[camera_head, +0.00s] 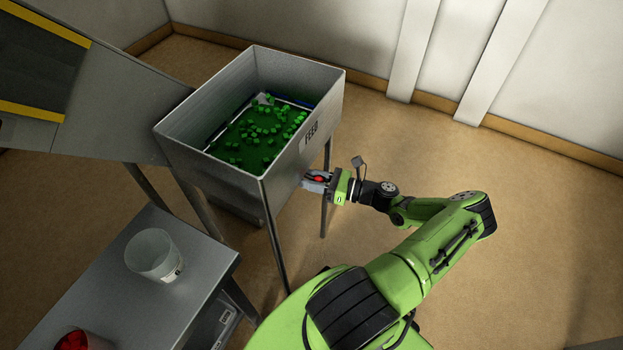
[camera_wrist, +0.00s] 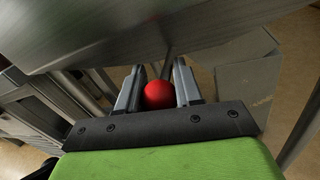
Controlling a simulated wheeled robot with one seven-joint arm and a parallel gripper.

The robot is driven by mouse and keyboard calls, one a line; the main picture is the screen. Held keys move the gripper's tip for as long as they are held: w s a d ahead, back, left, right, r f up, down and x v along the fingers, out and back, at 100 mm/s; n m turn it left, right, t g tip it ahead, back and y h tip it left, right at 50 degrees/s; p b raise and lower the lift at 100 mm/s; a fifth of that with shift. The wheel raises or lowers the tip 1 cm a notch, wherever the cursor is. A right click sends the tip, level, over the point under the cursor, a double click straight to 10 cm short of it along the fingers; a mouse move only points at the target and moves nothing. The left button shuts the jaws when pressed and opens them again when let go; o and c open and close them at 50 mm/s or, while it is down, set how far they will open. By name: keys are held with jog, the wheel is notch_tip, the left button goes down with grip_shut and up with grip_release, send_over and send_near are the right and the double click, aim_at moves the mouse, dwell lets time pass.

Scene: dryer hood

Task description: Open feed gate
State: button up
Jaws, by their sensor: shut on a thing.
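The feed hopper (camera_head: 185,135) is a grey metal bin on legs, marked FEED, with many green cubes (camera_head: 262,135) inside. A red ball-shaped knob (camera_wrist: 159,95) sits below the hopper's right side. My gripper (camera_head: 318,181) is at the hopper's lower right edge, under the bin. In the wrist view its two fingers (camera_wrist: 158,90) stand on either side of the red knob and are shut on it. The knob also shows red between the fingers in the head view (camera_head: 319,178). The gate itself is hidden under the hopper.
A grey machine with yellow stripes (camera_head: 110,95) stands at the upper left. Hopper legs (camera_head: 326,190) stand close to my gripper.

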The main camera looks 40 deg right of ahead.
jog(key=shift+s+a+v, duration=0.1)
jog(key=shift+a+v, duration=0.1)
jog(key=shift+v, duration=0.85)
jog(key=shift+s+a+v, duration=0.1)
jog(key=shift+a+v, duration=0.05)
jog(key=shift+v, duration=0.9)
jog(key=shift+s+a+v, duration=0.15)
jog(key=shift+a+v, duration=0.05)
jog(key=shift+v, duration=0.8)
grip_shut()
jog(key=o, duration=1.1)
grip_release()
jog(key=v, duration=1.5)
jog(key=shift+s+d+f, duration=0.1)
jog(key=shift+s+d, duration=0.1)
jog(key=shift+s, duration=0.1)
